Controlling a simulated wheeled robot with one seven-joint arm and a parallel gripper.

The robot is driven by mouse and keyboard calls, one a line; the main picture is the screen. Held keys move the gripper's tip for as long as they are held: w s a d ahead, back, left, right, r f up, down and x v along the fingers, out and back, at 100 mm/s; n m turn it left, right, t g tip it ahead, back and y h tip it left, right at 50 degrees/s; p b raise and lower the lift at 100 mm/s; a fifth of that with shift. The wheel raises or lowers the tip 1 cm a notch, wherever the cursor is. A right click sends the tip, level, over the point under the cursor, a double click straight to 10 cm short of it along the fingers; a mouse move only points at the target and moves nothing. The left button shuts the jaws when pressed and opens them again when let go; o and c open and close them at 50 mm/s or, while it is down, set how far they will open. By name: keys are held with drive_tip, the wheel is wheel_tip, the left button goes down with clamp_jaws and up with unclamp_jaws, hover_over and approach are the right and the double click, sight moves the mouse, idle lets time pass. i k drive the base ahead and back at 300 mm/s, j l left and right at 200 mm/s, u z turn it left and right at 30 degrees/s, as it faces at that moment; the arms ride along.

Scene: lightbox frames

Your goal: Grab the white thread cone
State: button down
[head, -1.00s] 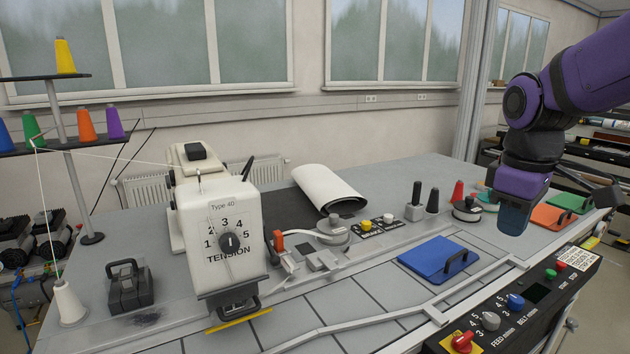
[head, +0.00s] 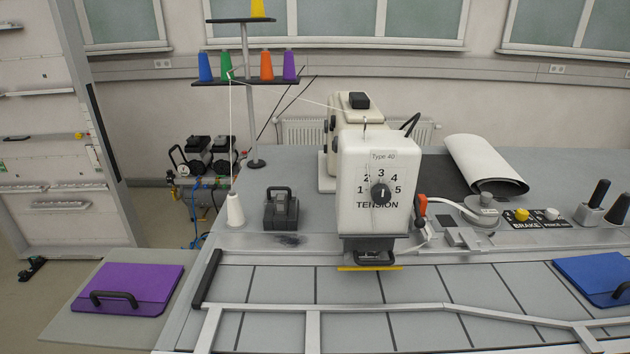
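The white thread cone (head: 235,210) stands upright at the left end of the grey table, below the thread stand. A white thread runs straight up from it to the stand. My gripper is not in view now, so its state and distance from the cone cannot be seen.
A black handled block (head: 281,209) stands just right of the cone. The thread stand (head: 254,161) with coloured cones rises behind it. The sewing machine (head: 375,190) is further right. A purple handled plate (head: 128,289) lies on a side panel at left. A metal rail (head: 380,308) crosses the front.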

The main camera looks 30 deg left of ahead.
sight(236, 219)
drive_tip(key=u, duration=1.7)
drive_tip(key=i+j+z, duration=0.2)
drive_tip(key=j, duration=0.3)
drive_tip(key=i+j+z, duration=0.25)
drive_tip(key=j, duration=0.25)
drive_tip(key=i+j+z, duration=0.2)
drive_tip(key=j, duration=0.35)
drive_tip(key=j+z, duration=0.25)
drive_tip(key=j, duration=0.3)
drive_tip(key=i+j+z, duration=0.2)
drive_tip(key=j, duration=0.4)
drive_tip(key=k, duration=0.1)
